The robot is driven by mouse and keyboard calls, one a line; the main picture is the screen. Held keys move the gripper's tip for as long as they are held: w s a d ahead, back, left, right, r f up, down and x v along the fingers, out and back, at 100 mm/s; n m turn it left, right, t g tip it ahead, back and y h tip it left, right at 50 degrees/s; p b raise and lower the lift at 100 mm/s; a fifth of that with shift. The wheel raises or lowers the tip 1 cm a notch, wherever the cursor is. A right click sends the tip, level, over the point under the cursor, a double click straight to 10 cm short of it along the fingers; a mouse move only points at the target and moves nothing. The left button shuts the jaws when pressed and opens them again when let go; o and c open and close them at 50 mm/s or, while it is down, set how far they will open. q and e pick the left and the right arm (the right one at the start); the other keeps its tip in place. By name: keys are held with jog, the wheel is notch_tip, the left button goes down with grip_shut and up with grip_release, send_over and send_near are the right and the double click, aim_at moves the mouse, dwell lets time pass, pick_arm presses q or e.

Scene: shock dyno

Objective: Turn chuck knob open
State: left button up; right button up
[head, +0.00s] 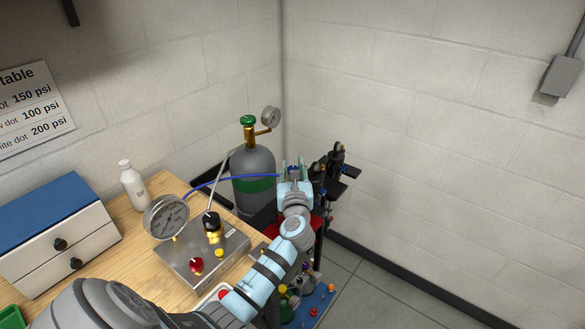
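My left gripper (293,169) reaches out from the lower left to the shock stand beyond the bench's right end. Its two fingers are apart, with a small dark-blue part between them. I cannot tell whether the fingers touch that part. A blue hose (221,180) runs from the gauge side to this spot and ends at the gripper. The chuck knob cannot be made out clearly; the gripper covers the hose end. My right gripper is not in view.
A metal control box (230,243) with a gauge (166,217), a black knob (212,224) and a red knob (197,265) sits on the wooden bench. A grey gas cylinder (253,165) stands behind. Black clamps (338,158) stand close right of the gripper. Floor at right is clear.

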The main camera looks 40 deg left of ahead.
pick_arm(q)
grip_shut()
